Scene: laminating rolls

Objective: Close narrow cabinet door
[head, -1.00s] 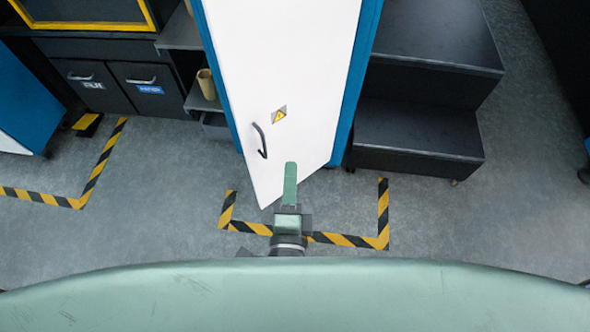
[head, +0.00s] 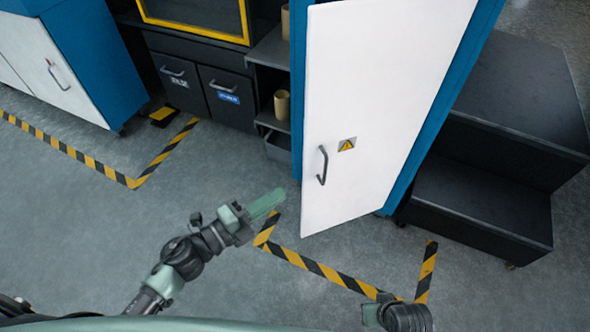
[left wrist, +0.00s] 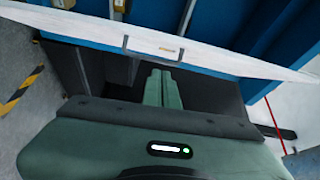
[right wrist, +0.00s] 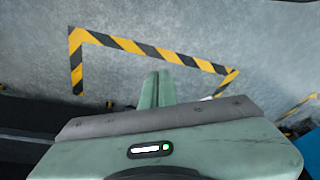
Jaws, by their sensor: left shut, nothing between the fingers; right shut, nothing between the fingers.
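The narrow cabinet (head: 432,130) is blue with a white door (head: 375,110). The door stands ajar, its free left edge and lower corner swung out from the frame. It carries a dark handle (head: 323,165) and a yellow warning sign. My left gripper (head: 277,196) is shut and empty, left of the door's lower corner, apart from it in this view. In the left wrist view its fingers (left wrist: 158,86) point toward a white panel with a handle (left wrist: 153,47).
Black steps (head: 480,205) stand right of the cabinet. Left of it are an open shelf with a tan cup (head: 282,104) and dark drawers (head: 195,85). Another blue-and-white cabinet (head: 60,65) stands far left. Striped tape (head: 310,265) marks the floor, which is clear at left.

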